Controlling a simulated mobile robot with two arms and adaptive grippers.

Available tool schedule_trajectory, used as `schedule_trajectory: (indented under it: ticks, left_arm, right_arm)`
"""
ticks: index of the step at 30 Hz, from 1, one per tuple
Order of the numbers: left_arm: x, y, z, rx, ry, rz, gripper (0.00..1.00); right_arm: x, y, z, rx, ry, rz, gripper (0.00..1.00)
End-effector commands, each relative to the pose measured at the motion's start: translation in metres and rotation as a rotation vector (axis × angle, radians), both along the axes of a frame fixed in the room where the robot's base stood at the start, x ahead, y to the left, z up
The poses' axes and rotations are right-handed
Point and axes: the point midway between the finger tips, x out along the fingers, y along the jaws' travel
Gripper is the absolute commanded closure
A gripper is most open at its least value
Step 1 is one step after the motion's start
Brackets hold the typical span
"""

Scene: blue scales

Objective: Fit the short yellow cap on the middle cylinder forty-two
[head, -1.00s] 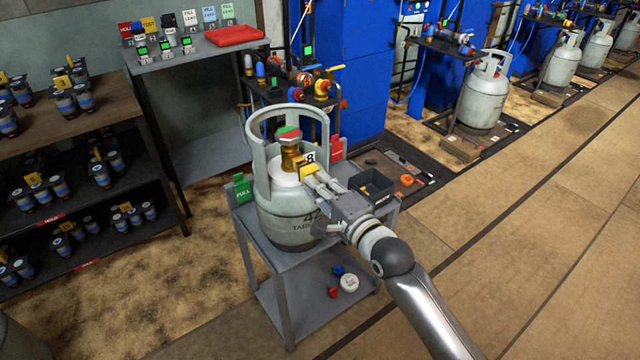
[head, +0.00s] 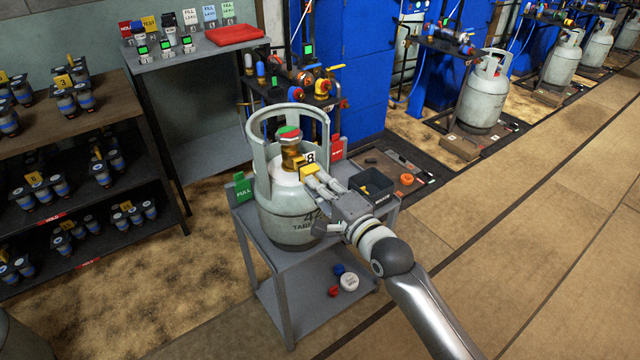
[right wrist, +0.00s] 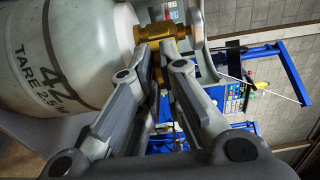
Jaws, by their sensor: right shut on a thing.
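The grey cylinder (head: 285,222) marked 42 stands upright on a small grey stand. It has a brass valve (head: 292,158) with a red and green top inside its collar. The cylinder also shows in the right wrist view (right wrist: 95,35), and the brass valve shows just past my fingertips there (right wrist: 160,34). My right gripper (head: 312,180) is at the collar opening, shut on the short yellow cap (head: 309,171) beside the valve. I cannot tell whether the cap touches the valve outlet; my fingers hide most of it in the wrist view. My left gripper is out of view.
A green FULL sign (head: 242,186) and a red sign (head: 337,147) flank the cylinder. A dark open bin (head: 372,184) is on the stand's right. Loose caps (head: 348,281) lie on its lower shelf. Shelves of small canisters (head: 65,150) stand left.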

Motion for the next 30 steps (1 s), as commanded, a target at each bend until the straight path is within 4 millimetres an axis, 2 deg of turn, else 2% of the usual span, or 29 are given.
schedule_trajectory:
  ticks: [16, 30]
  left_arm:
    - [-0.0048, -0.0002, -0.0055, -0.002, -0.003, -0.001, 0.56]
    - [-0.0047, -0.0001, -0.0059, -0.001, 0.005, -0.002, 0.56]
  right_arm:
    - [0.0004, 0.0000, -0.0003, 0.001, 0.001, -0.001, 1.00]
    - [0.0097, 0.0060, -0.0004, 0.001, -0.001, -0.001, 1.00]
